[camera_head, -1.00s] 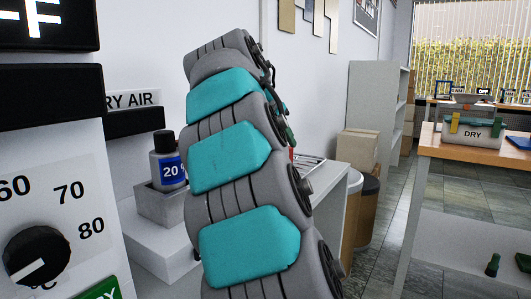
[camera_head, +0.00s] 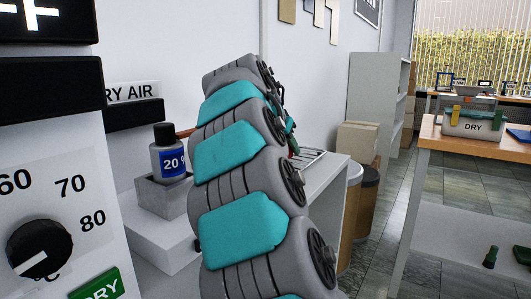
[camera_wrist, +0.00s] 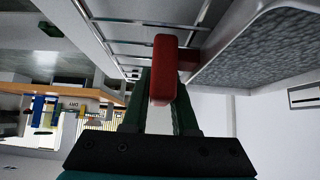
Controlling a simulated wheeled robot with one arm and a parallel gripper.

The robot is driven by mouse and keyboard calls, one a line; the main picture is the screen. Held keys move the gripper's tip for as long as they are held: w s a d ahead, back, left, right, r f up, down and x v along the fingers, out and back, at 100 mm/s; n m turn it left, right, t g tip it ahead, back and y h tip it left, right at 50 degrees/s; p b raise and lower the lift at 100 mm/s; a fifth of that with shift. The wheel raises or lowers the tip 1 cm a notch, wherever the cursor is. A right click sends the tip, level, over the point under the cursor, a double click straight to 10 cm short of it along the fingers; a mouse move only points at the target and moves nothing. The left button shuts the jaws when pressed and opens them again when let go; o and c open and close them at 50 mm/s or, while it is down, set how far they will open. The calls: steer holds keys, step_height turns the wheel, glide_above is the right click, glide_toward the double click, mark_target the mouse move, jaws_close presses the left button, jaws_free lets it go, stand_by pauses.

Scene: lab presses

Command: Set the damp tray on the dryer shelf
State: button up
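In the wrist view my gripper (camera_wrist: 164,92) has its dark green fingers closed around a red handle (camera_wrist: 165,68). The handle joins the side of a pale tray (camera_wrist: 225,38) with a grey speckled surface, which runs off the top right. In the head view my arm hides the gripper and most of what it holds. The dryer (camera_head: 70,150) fills the left edge, with a black dial, the numbers 60, 70 and 80, and a green label. No dryer shelf is clearly visible in the head view.
A wire rack (camera_wrist: 135,45) lies left of the tray in the wrist view. A 20-marked bottle (camera_head: 168,155) stands in a grey block beside the dryer. A table (camera_head: 450,152) with a DRY bin (camera_head: 472,124) is at right. Bins and boxes (camera_head: 357,145) stand behind the counter.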

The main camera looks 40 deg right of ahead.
jaws_close()
stand_by(0.5)
steer(key=shift+w+r, duration=0.1)
steer(key=shift+r, duration=1.65)
steer(key=s+a+b, duration=0.1)
steer(key=s+a, duration=0.3)
steer(key=s, duration=0.3)
steer(key=s+a+r+b, duration=0.1)
steer(key=s+a, duration=0.3)
steer(key=s, duration=0.2)
steer(key=shift+s+a+r, duration=0.25)
steer(key=shift+s+a, duration=0.05)
steer(key=shift+s, duration=0.1)
